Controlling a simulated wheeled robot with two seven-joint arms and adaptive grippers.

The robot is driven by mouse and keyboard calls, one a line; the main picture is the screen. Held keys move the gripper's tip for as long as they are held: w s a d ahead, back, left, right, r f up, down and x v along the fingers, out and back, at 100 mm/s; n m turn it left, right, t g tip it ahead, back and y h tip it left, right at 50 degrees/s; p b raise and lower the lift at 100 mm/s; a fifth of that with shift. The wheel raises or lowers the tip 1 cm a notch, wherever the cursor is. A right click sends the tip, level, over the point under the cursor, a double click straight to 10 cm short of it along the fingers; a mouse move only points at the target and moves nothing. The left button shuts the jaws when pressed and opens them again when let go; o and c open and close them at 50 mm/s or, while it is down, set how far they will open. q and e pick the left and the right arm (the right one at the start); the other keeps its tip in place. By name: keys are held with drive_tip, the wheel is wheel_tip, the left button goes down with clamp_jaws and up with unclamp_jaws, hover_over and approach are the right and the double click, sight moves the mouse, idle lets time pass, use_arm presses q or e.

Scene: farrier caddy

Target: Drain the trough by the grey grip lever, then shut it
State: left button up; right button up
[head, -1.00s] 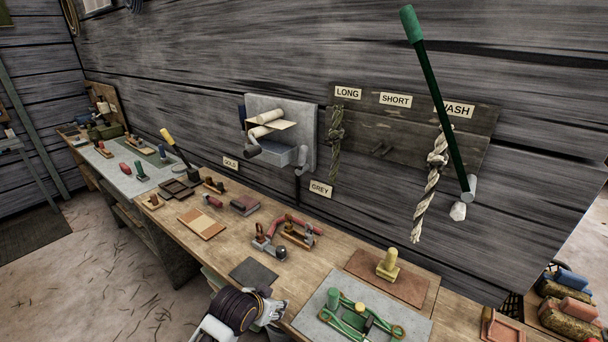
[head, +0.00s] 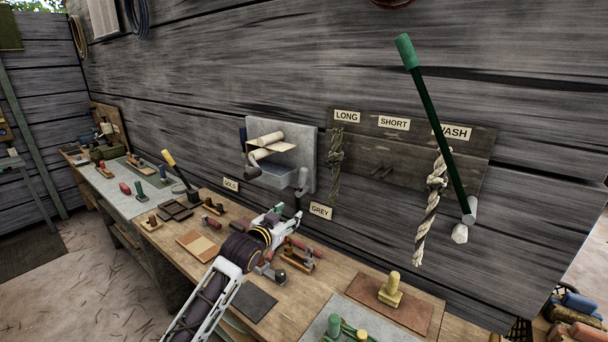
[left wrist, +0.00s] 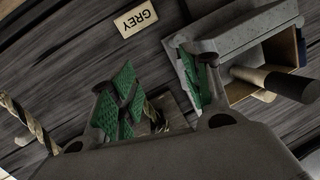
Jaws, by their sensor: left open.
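A grey wall panel (head: 309,150) carries a small grey trough (head: 274,176) with pale rollers (head: 266,140) above it. A lever with a grey grip (head: 302,178) hangs at the trough's right, above the GREY label (head: 320,211). Another grey-ended lever (head: 252,167) is at its left. My left gripper (head: 288,212) is open and empty, below the trough and short of the wall. In the left wrist view, its green-padded fingers (left wrist: 160,92) are apart, with the panel (left wrist: 205,45) and GREY label (left wrist: 136,18) beyond. I cannot make out the grey grip there. My right gripper is out of view.
The workbench (head: 222,236) below holds several small tools. A red-handled tool (head: 300,246) lies near my left gripper. Ropes (head: 336,165) hang from a labelled board to the right, with a long green-handled lever (head: 437,120) before it. The wall between is clear.

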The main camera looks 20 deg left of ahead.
use_arm(q)
drive_tip(key=t, duration=0.2)
approach(302, 174)
drive_tip(key=s, duration=0.2)
drive_tip(key=shift+a+f, duration=0.2)
drive_tip(key=shift+a, duration=0.1)
drive_tip(key=shift+w, duration=0.15)
drive_tip(key=shift+w+d+p, duration=0.25)
drive_tip(key=shift+w, duration=1.25)
drive_tip(key=shift+w+d+p, duration=0.25)
drive_tip(key=shift+w, duration=1.2)
drive_tip(key=shift+w+d+p, duration=0.2)
drive_tip(key=shift+w+p, duration=0.05)
drive_tip(key=shift+w, duration=1.25)
drive_tip(key=shift+w+d, duration=0.15)
drive_tip(key=shift+w, duration=0.75)
drive_tip(key=shift+w+d, duration=0.1)
drive_tip(key=shift+w, duration=0.75)
drive_tip(key=shift+w+d+p, duration=0.1)
drive_tip(key=shift+w+p, duration=0.2)
drive_tip(key=shift+w, duration=0.15)
